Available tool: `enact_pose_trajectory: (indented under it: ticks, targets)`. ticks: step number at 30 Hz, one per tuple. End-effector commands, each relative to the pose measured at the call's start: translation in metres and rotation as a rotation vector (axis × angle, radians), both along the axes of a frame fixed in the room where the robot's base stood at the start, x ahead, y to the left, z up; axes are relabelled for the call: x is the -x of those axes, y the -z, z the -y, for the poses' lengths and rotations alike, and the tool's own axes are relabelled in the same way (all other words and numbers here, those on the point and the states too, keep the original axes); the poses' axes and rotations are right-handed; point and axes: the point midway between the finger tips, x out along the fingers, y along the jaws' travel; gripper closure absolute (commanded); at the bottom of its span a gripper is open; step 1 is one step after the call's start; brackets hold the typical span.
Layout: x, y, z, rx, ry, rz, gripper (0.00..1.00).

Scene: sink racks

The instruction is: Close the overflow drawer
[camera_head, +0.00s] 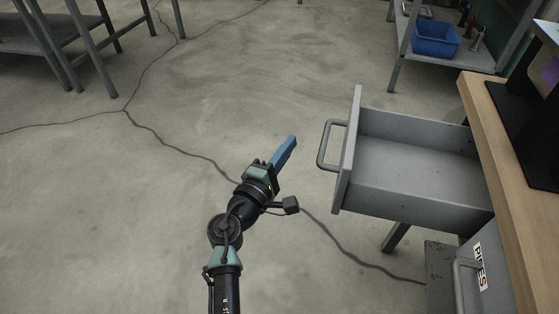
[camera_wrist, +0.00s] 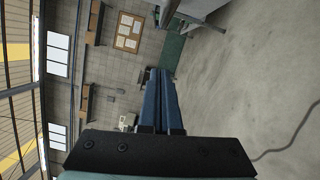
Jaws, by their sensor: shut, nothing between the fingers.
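A grey metal drawer (camera_head: 415,170) is pulled out to the left from under a wooden worktop, in the head view. It looks empty. Its front panel (camera_head: 349,150) carries a grey bar handle (camera_head: 325,146) on the left side. My gripper (camera_head: 291,140) is left of the handle, apart from it, with its blue fingers pointing up and to the right. The fingers are shut and empty. In the wrist view the blue fingers (camera_wrist: 160,85) lie together, and the drawer cannot be clearly made out there.
The wooden worktop (camera_head: 490,140) bears a dark item at the right edge. Below the drawer is a grey cabinet front with a lettered label (camera_head: 480,268). A blue bin (camera_head: 436,39) sits on a shelf behind. Open concrete floor (camera_head: 90,200) lies to the left.

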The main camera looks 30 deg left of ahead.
Motion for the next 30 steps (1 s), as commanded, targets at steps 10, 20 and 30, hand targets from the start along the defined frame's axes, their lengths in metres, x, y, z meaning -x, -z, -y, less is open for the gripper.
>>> enact_pose_trajectory:
  ticks: [10,20,30]
  targets:
    - [-0.036,-0.008,0.027,-0.001,0.003,0.000,1.00]
    - [-0.039,-0.009,0.037,-0.002,0.001,-0.001,1.00]
    - [-0.041,-0.009,0.045,-0.001,0.003,0.000,1.00]
